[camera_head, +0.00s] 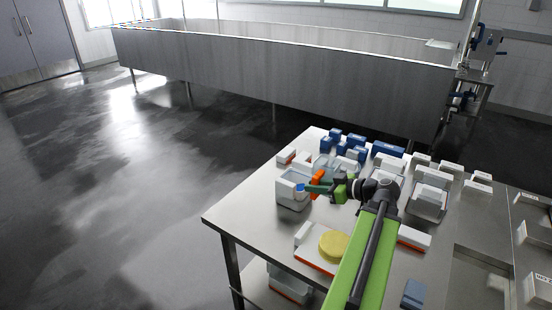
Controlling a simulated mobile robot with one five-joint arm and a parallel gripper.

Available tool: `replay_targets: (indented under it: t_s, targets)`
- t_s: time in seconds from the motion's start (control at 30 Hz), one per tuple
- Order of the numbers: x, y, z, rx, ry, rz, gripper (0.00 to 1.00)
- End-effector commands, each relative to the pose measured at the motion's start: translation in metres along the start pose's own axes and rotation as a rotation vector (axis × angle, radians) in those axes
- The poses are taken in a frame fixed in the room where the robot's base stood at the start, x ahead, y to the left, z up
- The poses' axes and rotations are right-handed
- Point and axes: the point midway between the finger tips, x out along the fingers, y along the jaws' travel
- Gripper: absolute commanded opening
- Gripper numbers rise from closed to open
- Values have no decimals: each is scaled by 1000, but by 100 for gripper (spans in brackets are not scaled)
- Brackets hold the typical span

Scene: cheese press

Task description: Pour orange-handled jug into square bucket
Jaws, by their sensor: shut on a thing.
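My gripper (327,188) reaches left over the steel table from my green arm. It is shut on the orange handle of the jug (317,180). The jug's body is small and partly hidden; a pale blue part shows left of the handle, but I cannot tell its tilt or whether anything flows. A white square bucket (293,200) stands at the table's left part, just left of my gripper. The jug overlaps the bucket's right side in this view; I cannot tell if it is over the opening or touching the rim.
Blue blocks (388,149) and clear containers stand behind my gripper. White containers (430,200) stand to the right. A yellow round piece (333,244) lies on a tray in front. The steel table's (220,212) left edge is close to the bucket. A long metal vat (290,72) stands behind.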

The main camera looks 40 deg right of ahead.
Motion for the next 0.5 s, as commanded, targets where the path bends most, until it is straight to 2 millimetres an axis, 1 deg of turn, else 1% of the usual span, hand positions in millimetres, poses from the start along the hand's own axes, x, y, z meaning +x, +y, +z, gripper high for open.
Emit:
replay_targets:
  t_s: [0.03,0.07,0.1,0.2,0.3,0.4,0.5]
  targets:
    - [8,-3,-18,-3,2,-4,0]
    - [14,-5,-27,-3,2,-5,0]
    - [24,-8,-40,-3,1,-4,0]
    - [52,-17,-72,-5,1,-8,0]
    - [76,-28,-98,-7,1,-14,0]
    - [93,-36,-113,-9,2,-17,0]
    - [100,-39,-116,-10,3,-17,0]
